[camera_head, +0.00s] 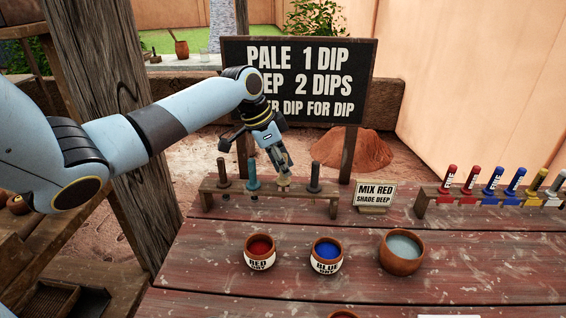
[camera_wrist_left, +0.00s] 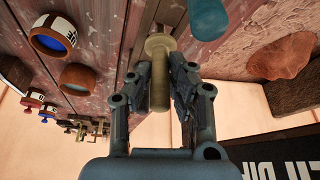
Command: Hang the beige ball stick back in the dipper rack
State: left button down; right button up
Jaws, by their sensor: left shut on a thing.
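The dipper rack (camera_head: 300,192) is a low wooden bar on the table. A dark brown stick (camera_head: 223,172), a teal stick (camera_head: 252,176) and a dark grey stick (camera_head: 315,178) stand upright in it. My left gripper (camera_head: 283,172) is above the rack, between the teal and dark grey sticks, and is shut on the beige ball stick (camera_head: 284,183). The left wrist view shows the beige stick (camera_wrist_left: 159,85) between both fingers (camera_wrist_left: 160,80), with the teal stick (camera_wrist_left: 208,18) close by. Whether the beige stick is seated in the rack cannot be told. My right gripper is not in view.
A red pot (camera_head: 260,254), a blue pot (camera_head: 326,257) and a bowl of greyish liquid (camera_head: 401,252) stand in front of the rack. A small card (camera_head: 374,196) stands to its right, then a second rack (camera_head: 424,203) with coloured sticks. A large sign (camera_head: 340,80) stands behind.

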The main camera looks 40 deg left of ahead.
pick_arm(q)
jog(key=shift+f, duration=0.15)
jog(key=shift+f, duration=0.25)
jog(key=shift+f, duration=0.4)
dwell(0.5)
jog(key=c, duration=1.1)
grip_release()
jog(key=shift+c, duration=0.2)
jog(key=shift+o, duration=0.2)
jog(key=o, duration=0.4)
jog(key=shift+o, duration=0.2)
jog(key=shift+r, duration=0.1)
